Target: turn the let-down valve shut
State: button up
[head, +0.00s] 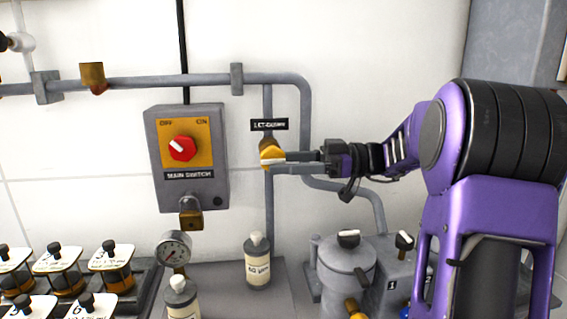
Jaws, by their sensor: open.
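The let-down valve (271,150) is a small yellow-orange handle on a thin grey vertical pipe, right of the main switch box. A black label reading LET-DOWN (269,125) is just above it. My gripper (275,161) reaches in from the right, with its fingers pointing left at the valve handle. The fingertips overlap the handle in the picture, and part of the handle is hidden by them. I cannot tell whether the fingers touch it. The gripper is open.
A grey main switch box (187,196) with a red knob hangs on the left. Below stand a pressure gauge (174,248), a white-capped bottle (257,262) and a grey lidded vessel (343,275). Several amber jars (112,264) fill the lower left. A thick grey pipe (160,83) crosses above.

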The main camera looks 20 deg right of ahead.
jog(key=shift+d, duration=0.15)
jog(key=s+d+p, duration=0.2)
jog(key=d, duration=1.5)
jog(key=shift+f, duration=0.15)
